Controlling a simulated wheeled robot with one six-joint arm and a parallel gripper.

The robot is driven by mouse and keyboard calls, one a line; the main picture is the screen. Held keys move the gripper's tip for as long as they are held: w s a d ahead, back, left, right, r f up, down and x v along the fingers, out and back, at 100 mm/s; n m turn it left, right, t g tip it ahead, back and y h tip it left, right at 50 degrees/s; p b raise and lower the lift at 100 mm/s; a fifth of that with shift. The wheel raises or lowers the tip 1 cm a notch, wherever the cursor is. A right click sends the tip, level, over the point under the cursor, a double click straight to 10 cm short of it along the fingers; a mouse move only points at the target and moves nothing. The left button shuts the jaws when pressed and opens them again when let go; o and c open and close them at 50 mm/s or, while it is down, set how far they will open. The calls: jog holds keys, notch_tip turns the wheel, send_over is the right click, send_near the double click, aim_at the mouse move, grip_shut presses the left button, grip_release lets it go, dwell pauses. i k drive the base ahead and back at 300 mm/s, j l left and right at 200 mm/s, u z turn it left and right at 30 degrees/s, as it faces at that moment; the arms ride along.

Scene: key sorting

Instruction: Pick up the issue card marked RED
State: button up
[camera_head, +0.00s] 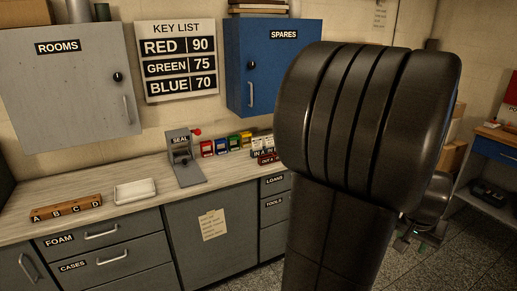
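I cannot make out an issue card marked RED. The word RED shows on the wall's key list (180,59), beside 90, above GREEN 75 and BLUE 70. Small coloured blocks (221,145) in blue, red, green and yellow stand at the back of the counter, their labels too small to read. Small signs (263,150) to their right are partly hidden by my black arm. What looks like my gripper (412,240) shows low behind my arm, well right of the counter; its fingers are too small and dark to read.
A grey SEAL press (183,160) with a red knob, a white tray (135,191) and a wooden rack (66,208) lettered A to D stand on the counter (100,186). A grey ROOMS cabinet (68,85) and blue SPARES cabinet (270,62) hang above. The counter's front middle is clear.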

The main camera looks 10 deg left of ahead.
aim_at(256, 143)
jog(key=i+u, duration=0.15)
jog(key=u, duration=0.3)
jog(key=i+l+u, duration=0.1)
jog(key=u, duration=0.35)
jog(key=i+l+u, duration=0.15)
jog(key=u, duration=0.3)
jog(key=i+l+u, duration=0.15)
jog(key=u, duration=0.3)
jog(key=i+l+u, duration=0.1)
jog(key=l, duration=0.35)
jog(key=i+l+u, duration=0.15)
jog(key=l, duration=0.35)
jog(key=i+l+u, duration=0.1)
jog(key=i+l, duration=0.15)
jog(key=l, duration=0.25)
jog(key=i+l+u, duration=0.1)
jog(key=l, duration=0.4)
jog(key=i+l+u, duration=0.15)
jog(key=l, duration=0.4)
